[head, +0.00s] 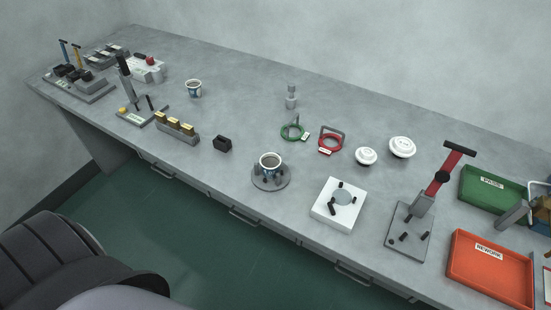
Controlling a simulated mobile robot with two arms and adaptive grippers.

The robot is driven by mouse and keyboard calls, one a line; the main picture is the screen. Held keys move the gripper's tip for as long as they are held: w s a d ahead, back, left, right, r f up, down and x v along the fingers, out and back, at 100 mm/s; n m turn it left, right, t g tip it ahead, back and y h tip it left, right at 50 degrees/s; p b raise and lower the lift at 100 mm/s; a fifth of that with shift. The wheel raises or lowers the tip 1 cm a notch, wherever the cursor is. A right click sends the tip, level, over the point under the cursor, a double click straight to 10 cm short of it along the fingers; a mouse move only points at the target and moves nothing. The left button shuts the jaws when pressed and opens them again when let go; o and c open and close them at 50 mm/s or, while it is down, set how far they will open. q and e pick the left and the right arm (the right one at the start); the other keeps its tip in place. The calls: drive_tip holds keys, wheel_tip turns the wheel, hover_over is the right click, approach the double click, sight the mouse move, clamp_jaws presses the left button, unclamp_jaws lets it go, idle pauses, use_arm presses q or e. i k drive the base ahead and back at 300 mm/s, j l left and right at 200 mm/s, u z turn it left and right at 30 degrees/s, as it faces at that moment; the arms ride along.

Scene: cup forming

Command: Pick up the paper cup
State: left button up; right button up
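A paper cup (194,91) with a blue-and-white printed side stands upright on the grey bench, left of the middle and toward the back. A second paper cup (270,161) stands upright in a round grey fixture (257,184) with dark posts around it, near the bench's front edge. Both cups look open at the top. Neither of my grippers shows in the head view, and nothing touches either cup.
A small black block (222,144) and a holder with yellow blocks (176,130) stand left of the fixture. A white fixture (337,207), a red-handled press (444,180), a green PASS tray (491,200) and an orange REWORK tray (490,286) stand to the right. Bench around the back cup is clear.

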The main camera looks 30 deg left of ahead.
sight(270, 162)
drive_tip(key=j+z, duration=0.1)
drive_tip(key=j, duration=0.4)
drive_tip(key=k+j+z, duration=0.1)
drive_tip(key=j, duration=0.4)
drive_tip(key=k+j+z, duration=0.1)
drive_tip(key=j, duration=0.4)
